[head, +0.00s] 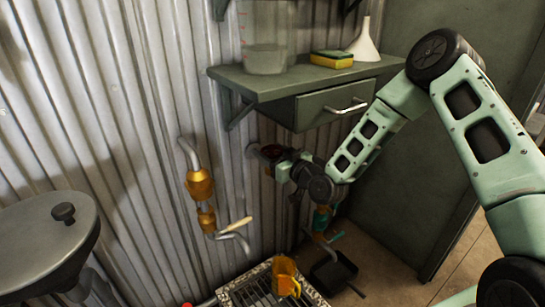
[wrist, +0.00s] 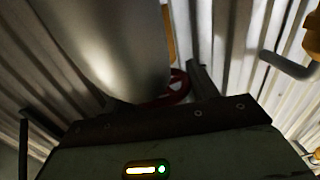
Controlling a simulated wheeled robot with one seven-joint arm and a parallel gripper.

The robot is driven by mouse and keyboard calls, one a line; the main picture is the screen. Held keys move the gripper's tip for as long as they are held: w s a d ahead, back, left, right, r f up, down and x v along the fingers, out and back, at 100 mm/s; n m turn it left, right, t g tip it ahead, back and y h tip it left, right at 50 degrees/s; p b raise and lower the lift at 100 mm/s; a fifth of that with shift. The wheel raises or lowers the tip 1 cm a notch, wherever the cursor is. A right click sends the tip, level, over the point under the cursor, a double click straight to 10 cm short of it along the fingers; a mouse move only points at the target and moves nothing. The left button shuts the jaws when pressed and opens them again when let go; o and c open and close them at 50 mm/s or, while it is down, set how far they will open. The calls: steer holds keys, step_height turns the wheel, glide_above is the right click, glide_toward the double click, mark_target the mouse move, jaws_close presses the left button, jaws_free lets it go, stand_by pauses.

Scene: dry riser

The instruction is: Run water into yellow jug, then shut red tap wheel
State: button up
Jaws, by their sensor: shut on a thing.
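The red tap wheel (head: 270,151) is on the corrugated wall below the shelf, mostly covered by my gripper (head: 279,163). In the wrist view, part of the red rim (wrist: 179,86) shows beside a gripper finger (wrist: 196,80). My gripper is shut on the wheel; the exact grip is partly hidden. The yellow jug (head: 285,268) stands upright on the metal drain grate (head: 256,283) at the bottom, below and apart from my gripper. I cannot see its water level. No water stream is visible.
A brass pipe fitting (head: 201,187) with a pale-handled lever and bent spout is left of my gripper. A green shelf (head: 290,80) with a drawer hangs above, holding a clear container, sponge and funnel. A dark dustpan (head: 333,272) lies right of the grate. A round grey lid (head: 42,240) is at left.

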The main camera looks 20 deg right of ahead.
steer(key=n+g+y+b, duration=0.1)
steer(key=n+g+y, duration=0.1)
steer(key=y, duration=0.1)
steer(key=shift+d+n+y, duration=0.15)
steer(key=shift+n+y, duration=0.25)
steer(key=shift+n+g+y, duration=1.6)
steer(key=shift+g+y, duration=0.2)
steer(key=o, duration=1)
steer(key=p+v, duration=0.1)
steer(key=v, duration=1.6)
steer(key=shift+w+d, duration=0.15)
steer(key=shift+d, duration=0.15)
